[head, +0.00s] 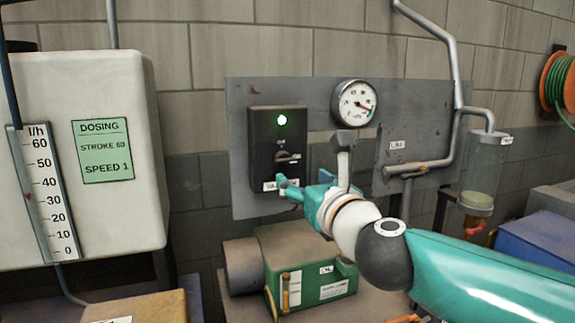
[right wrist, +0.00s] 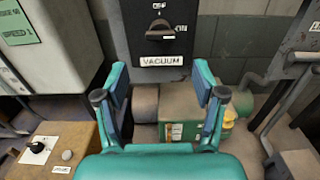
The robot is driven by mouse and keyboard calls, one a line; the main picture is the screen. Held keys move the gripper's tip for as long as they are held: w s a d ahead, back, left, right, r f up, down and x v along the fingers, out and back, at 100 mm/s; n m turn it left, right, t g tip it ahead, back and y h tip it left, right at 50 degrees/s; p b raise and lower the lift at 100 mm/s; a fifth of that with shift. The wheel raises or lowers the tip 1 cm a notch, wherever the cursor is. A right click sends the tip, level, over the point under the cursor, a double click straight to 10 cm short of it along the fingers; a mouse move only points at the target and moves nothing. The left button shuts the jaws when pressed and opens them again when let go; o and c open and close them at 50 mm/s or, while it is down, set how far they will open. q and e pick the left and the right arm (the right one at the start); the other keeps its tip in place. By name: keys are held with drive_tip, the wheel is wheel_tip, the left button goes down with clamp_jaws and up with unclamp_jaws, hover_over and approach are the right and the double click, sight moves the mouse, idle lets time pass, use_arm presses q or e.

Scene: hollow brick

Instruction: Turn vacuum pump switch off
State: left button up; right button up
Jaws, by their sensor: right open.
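The vacuum switch box (head: 264,150) is a dark panel on the grey wall plate, with a lit green lamp (head: 282,120) at its top. Its rotary switch (head: 287,157) sits below the lamp; it also shows in the right wrist view (right wrist: 160,27), above the VACUUM label (right wrist: 161,60). My right gripper (head: 302,185) is in front of the box's lower edge, below the switch. In the right wrist view its two teal fingers (right wrist: 160,92) are spread with nothing between them. My left gripper is out of view.
A pressure gauge (head: 355,103) is right of the box, with grey pipes (head: 452,75) farther right. A green pump (head: 312,282) stands below. A white dosing tank (head: 100,200) is at left. A control box with a knob (right wrist: 38,146) shows at lower left in the right wrist view.

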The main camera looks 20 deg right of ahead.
sight(287, 165)
drive_tip(key=w+p, duration=0.1)
drive_tip(key=w, duration=0.8)
drive_tip(key=shift+w+a, duration=0.1)
drive_tip(key=shift+w, duration=0.25)
drive_tip(key=c, duration=1.1)
drive_tip(key=shift+c, duration=0.2)
